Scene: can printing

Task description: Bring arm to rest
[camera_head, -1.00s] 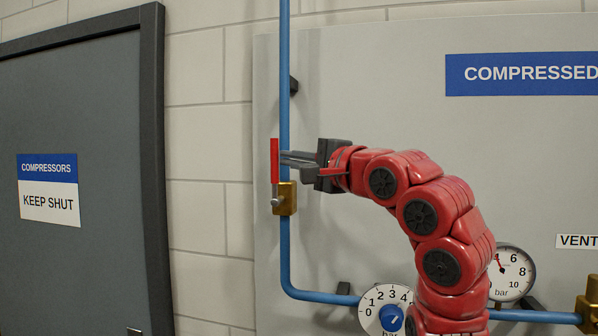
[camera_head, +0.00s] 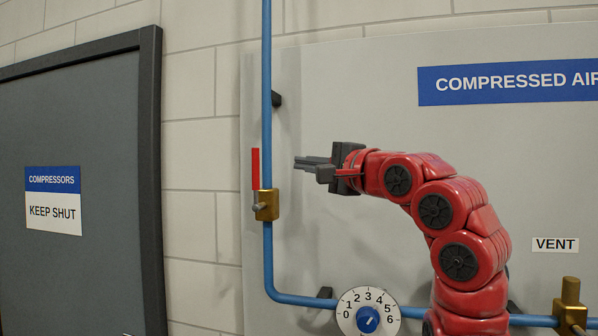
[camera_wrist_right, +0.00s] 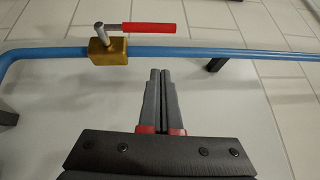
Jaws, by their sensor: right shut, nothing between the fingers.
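My right gripper (camera_head: 297,163) is shut and empty, pointing left in the head view. Its two fingers lie together in the right wrist view (camera_wrist_right: 158,72). The red arm reaches in from the lower right. The fingertips are to the right of a red valve handle (camera_head: 255,169), with a gap between them. The handle stands upright, in line with the blue pipe, above a brass valve body (camera_head: 266,205). The right wrist view also shows the handle (camera_wrist_right: 149,28) and the brass body (camera_wrist_right: 107,51), clear of the fingers. My left gripper is not in view.
A grey panel (camera_head: 340,80) carries the blue pipe (camera_head: 267,110), a numbered dial (camera_head: 368,312) and a second brass valve (camera_head: 570,305) by a VENT label (camera_head: 555,245). A grey door (camera_head: 90,130) is at left. My arm hides the pressure gauge.

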